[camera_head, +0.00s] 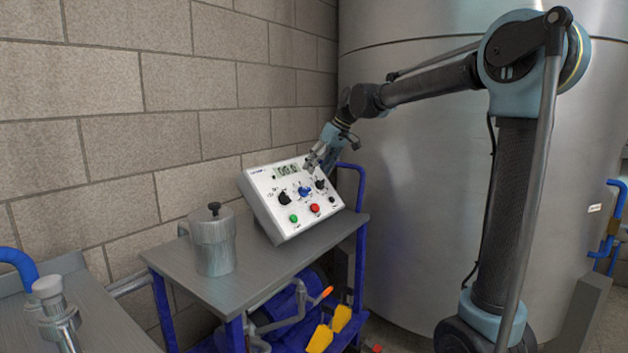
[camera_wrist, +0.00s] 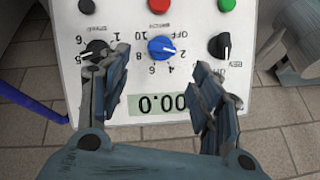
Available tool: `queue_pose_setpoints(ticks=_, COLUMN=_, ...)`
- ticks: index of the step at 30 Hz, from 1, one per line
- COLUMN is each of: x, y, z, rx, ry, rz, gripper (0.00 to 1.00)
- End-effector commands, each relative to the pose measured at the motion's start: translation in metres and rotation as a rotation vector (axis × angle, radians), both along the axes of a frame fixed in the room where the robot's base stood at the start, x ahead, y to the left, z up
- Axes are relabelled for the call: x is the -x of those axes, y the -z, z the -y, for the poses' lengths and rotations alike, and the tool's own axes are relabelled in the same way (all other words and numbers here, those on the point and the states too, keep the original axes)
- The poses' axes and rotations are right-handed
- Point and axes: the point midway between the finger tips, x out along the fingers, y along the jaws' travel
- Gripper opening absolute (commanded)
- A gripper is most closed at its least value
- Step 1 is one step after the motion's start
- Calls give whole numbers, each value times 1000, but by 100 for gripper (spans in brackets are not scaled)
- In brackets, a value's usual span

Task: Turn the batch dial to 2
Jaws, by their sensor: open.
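A white control box (camera_head: 272,222) with a sloped face stands on the grey bench. It carries a blue dial (camera_head: 305,191) in the middle, a black dial (camera_head: 285,198) to its left and another black dial (camera_head: 320,184) to its right. The wrist view shows the panel upside down; the blue dial (camera_wrist: 162,48) has a white mark facing right, near the 2. My gripper (camera_wrist: 161,58) is open and empty, its fingers spread either side of the blue dial. Contact is not visible.
The display (camera_wrist: 158,104) reads 00.0. Green (camera_head: 293,218) and red (camera_head: 315,208) buttons sit below the dials. A metal canister (camera_head: 213,243) stands left on the grey bench (camera_head: 282,271). A large steel tank (camera_head: 420,220) stands to the right, a block wall behind.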

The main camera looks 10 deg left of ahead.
Motion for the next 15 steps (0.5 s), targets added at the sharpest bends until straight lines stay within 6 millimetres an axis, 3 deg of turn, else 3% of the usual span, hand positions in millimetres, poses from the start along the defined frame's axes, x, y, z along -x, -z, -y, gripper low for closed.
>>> queue_pose_setpoints(ticks=6, x=2, y=-23, z=13, rx=1, ry=0, rz=1, gripper=58)
queue_pose_setpoints(ticks=15, x=3, y=-28, z=16, rx=-1, ry=0, rz=1, gripper=58)
